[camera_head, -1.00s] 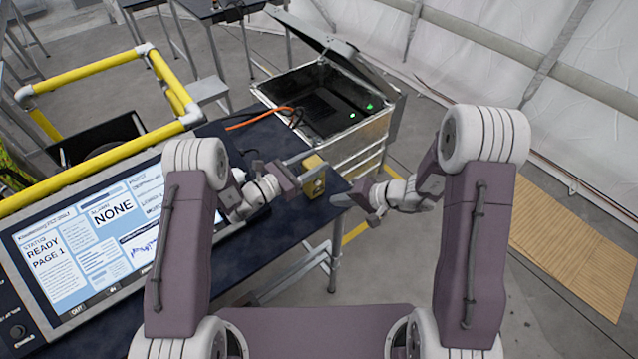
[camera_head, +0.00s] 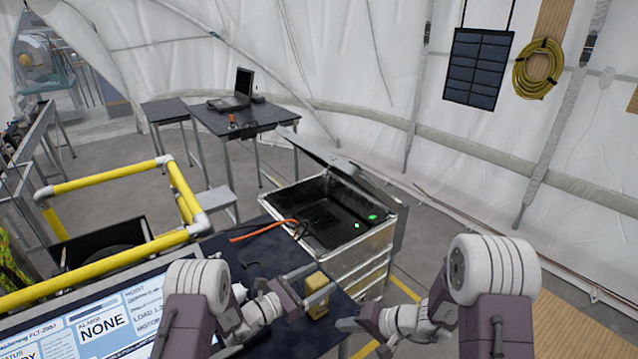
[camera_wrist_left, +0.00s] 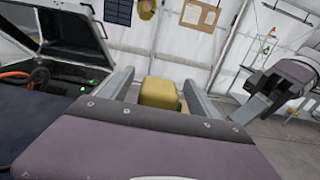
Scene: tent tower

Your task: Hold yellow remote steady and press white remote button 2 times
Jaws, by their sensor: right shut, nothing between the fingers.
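The yellow remote (camera_head: 317,291), a boxy block, stands near the right end of the dark table. My left gripper (camera_head: 319,284) is at it, one finger on each side. In the left wrist view the yellow remote (camera_wrist_left: 159,93) sits between the two fingers, with narrow gaps seeming to show on both sides, so the gripper looks open. My right gripper (camera_head: 345,324) is shut and empty, just right of the table's end and apart from the remote. I cannot make out a white remote or its button.
The dark table (camera_head: 262,262) carries a large display (camera_head: 125,325) at left and an orange cable (camera_head: 262,231). An open metal case (camera_head: 362,252) with green lights stands behind the table's right end. Yellow rails (camera_head: 105,180) stand at left.

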